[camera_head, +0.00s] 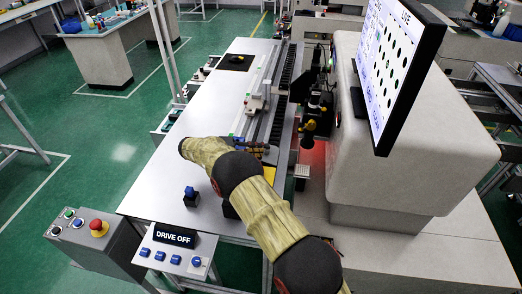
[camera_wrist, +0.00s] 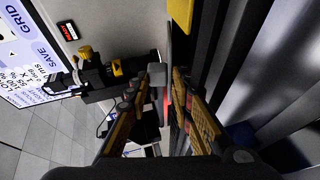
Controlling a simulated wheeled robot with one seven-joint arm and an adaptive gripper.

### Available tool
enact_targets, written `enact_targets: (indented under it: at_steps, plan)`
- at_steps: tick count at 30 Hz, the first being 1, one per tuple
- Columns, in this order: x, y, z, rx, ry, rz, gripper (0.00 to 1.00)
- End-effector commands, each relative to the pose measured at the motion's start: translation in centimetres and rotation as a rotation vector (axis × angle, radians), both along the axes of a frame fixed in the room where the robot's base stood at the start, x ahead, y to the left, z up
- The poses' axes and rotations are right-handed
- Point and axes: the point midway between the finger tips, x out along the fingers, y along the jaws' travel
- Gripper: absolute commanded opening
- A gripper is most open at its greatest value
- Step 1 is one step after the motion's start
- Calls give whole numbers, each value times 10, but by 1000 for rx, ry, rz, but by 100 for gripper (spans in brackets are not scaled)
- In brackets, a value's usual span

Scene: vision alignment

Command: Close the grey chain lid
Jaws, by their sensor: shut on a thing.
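My gripper (camera_wrist: 167,82) has its two brown-padded fingers brought close together at the middle of the wrist view. A thin grey edge (camera_wrist: 168,50) runs down between the fingertips; it appears to be the grey chain lid, seen edge-on. How far the lid is tilted cannot be told. In the head view my gripper (camera_head: 257,146) is low at the near end of the long rail with the black cable chain (camera_head: 284,88). My arm hides part of this end, and the lid does not show clearly there.
A camera on a black mount (camera_head: 309,127) stands close to the right of my gripper, beside the big housing (camera_head: 415,150) with its screen (camera_head: 393,60). A yellow piece (camera_wrist: 181,14) is near the fingers. The white tabletop (camera_head: 205,110) left of the rail is mostly clear.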

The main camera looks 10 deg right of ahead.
Motion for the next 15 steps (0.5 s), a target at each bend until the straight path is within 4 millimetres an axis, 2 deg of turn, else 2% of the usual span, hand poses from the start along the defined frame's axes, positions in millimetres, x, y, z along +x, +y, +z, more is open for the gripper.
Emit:
enact_targets:
  at_steps: [5,6,15]
  plan:
    - [0,0,2,-1,-1,0,0]
    - [0,0,2,-1,-1,0,24]
    - [0,0,1,0,-1,0,25]
